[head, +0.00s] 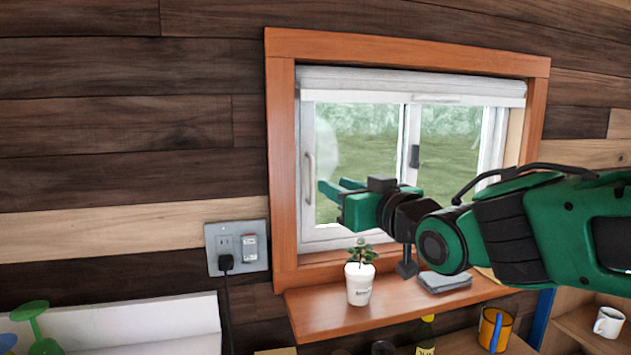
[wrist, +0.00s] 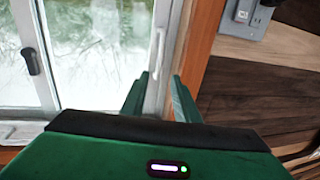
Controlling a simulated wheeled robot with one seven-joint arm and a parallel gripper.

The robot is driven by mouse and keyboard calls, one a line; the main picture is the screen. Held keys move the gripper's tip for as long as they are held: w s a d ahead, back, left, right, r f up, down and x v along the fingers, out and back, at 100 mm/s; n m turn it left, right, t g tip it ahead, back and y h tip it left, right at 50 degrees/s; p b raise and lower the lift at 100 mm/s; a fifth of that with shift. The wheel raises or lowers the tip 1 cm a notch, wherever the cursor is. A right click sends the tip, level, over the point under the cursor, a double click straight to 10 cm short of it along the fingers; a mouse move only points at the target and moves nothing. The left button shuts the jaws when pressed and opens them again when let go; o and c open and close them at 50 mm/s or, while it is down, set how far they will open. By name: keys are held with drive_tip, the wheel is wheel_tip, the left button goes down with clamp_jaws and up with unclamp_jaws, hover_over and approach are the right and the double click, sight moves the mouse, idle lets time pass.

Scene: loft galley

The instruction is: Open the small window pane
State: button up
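The small window pane (head: 345,150) is a white-framed sliding pane on the left of the window, and its left edge is against the frame. Its slim vertical handle (head: 308,168) is on that left edge, and the handle also shows in the wrist view (wrist: 158,52). My gripper (head: 334,188) is in front of the pane's lower left part, fingers pointing left. In the wrist view my gripper (wrist: 160,90) has its two green fingers apart with nothing held, and the handle lies beyond the gap between them. I cannot tell whether the fingers touch the frame.
A white pot with a plant (head: 360,283) and a folded grey cloth (head: 445,282) stand on the wooden sill (head: 330,316) below my arm. A black latch (head: 414,156) is on the middle upright. A rolled blind (head: 410,84) is above. An outlet (head: 237,248) is left of the window.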

sight(313, 176)
drive_tip(key=x, duration=1)
drive_tip(key=shift+w+f, duration=0.1)
drive_tip(key=shift+w, duration=0.1)
clamp_jaws()
